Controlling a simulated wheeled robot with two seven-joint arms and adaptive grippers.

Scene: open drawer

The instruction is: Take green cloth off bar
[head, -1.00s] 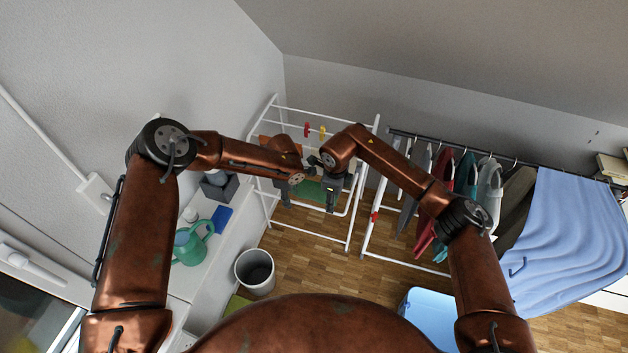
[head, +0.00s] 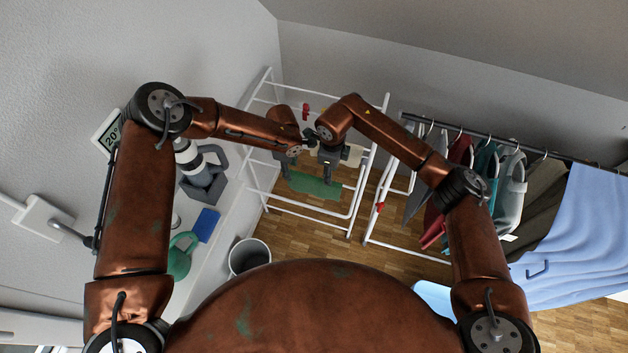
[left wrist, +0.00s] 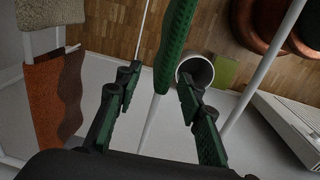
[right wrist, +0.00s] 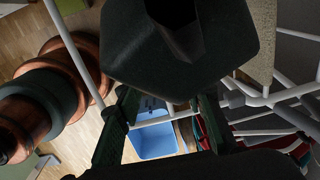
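The green cloth (head: 315,186) hangs on the white drying rack (head: 349,215). In the left wrist view the cloth (left wrist: 175,45) appears as a narrow green strip just beyond and between the spread fingers. My left gripper (head: 287,172) is open at the cloth's left side. My right gripper (head: 327,175) is at its right side; in the right wrist view its fingers (right wrist: 165,105) are apart. Contact cannot be told.
An orange-brown cloth (left wrist: 58,95) hangs beside the left gripper. Red pegs (head: 306,111) are on the rack. A clothes rail (head: 480,136) with several garments stands to the right.

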